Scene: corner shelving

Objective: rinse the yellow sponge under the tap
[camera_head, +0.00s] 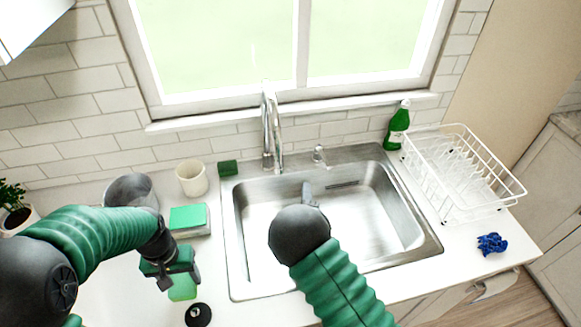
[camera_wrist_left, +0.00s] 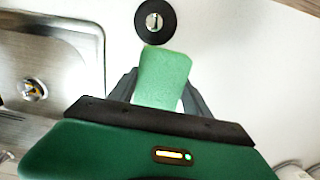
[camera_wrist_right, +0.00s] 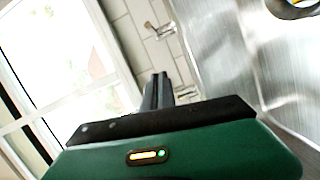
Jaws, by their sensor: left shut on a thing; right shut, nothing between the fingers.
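No clearly yellow sponge shows. My left gripper (camera_head: 175,278) is shut on a flat light-green sponge-like block (camera_head: 183,290), over the counter left of the sink; the block also shows between the fingers in the left wrist view (camera_wrist_left: 163,75). The chrome tap (camera_head: 269,135) stands behind the sink (camera_head: 235,240). My right gripper (camera_head: 308,190) is shut and empty over the sink, in front of the tap; its fingers show together in the right wrist view (camera_wrist_right: 158,90). My right arm hides part of the basin.
A green-topped block (camera_head: 188,216), a cream cup (camera_head: 191,178) and a grey bowl (camera_head: 130,190) stand left of the sink. A dark green sponge (camera_head: 228,168) and a green bottle (camera_head: 397,126) are behind it. A dish rack (camera_head: 502,178) and blue scrubber (camera_head: 491,243) lie right. A black disc (camera_head: 198,315) lies in front.

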